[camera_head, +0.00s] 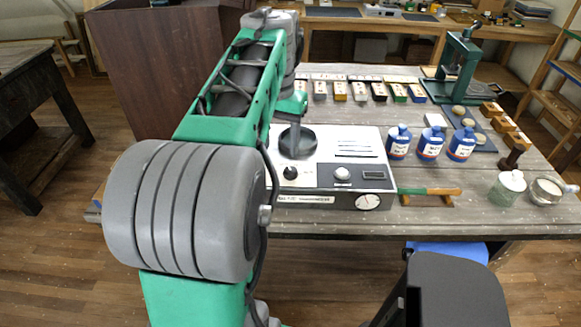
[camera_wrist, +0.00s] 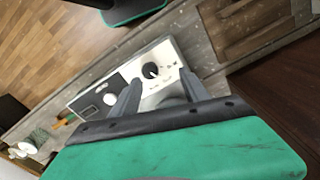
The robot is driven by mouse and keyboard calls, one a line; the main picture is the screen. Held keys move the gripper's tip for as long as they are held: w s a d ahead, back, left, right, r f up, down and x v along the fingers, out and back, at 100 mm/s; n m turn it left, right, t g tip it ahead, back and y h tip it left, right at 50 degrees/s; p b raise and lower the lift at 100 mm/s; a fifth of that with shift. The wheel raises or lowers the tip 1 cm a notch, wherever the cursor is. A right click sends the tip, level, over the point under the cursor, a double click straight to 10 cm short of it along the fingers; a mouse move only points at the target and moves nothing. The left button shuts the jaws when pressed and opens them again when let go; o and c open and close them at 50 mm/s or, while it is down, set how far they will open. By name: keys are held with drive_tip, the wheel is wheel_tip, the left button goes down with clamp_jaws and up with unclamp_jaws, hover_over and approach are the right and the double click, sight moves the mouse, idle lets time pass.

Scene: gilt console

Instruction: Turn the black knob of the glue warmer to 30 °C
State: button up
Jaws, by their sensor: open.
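The glue warmer (camera_head: 352,146) is a white and grey box on the grey wooden table, with a dark round pot (camera_head: 297,142) on its top. Its black knob (camera_head: 290,173) is on the left of the front panel, with a pale round knob (camera_head: 342,174) and a dark display to its right. In the wrist view the black knob (camera_wrist: 151,70) sits on a white dial face; its scale is too small to read. My gripper (camera_wrist: 159,78) is open and empty. Its fingertips appear on either side of the knob in that view, apart from it; the exact height is unclear.
Blue bottles (camera_head: 430,143) stand right of the warmer. A green-handled tool (camera_head: 430,191) lies on a wooden rest near the table's front edge. Glass jars (camera_head: 508,184) stand farther right. Several small blocks (camera_head: 360,91) line the back, with a green press (camera_head: 460,70) beyond.

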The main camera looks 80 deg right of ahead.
sight(290, 170)
drive_tip(key=shift+s+d+m, duration=0.15)
drive_tip(key=shift+s+m, duration=0.05)
drive_tip(key=shift+s, duration=0.4)
drive_tip(key=shift+s+d+m, duration=0.15)
drive_tip(key=shift+s+m, duration=0.05)
drive_tip(key=shift+s, duration=0.35)
drive_tip(key=shift+s+f, duration=0.15)
drive_tip(key=shift+f, duration=0.1)
wheel_tip(290, 170, down, 7)
drive_tip(key=shift+c, duration=0.4)
clamp_jaws()
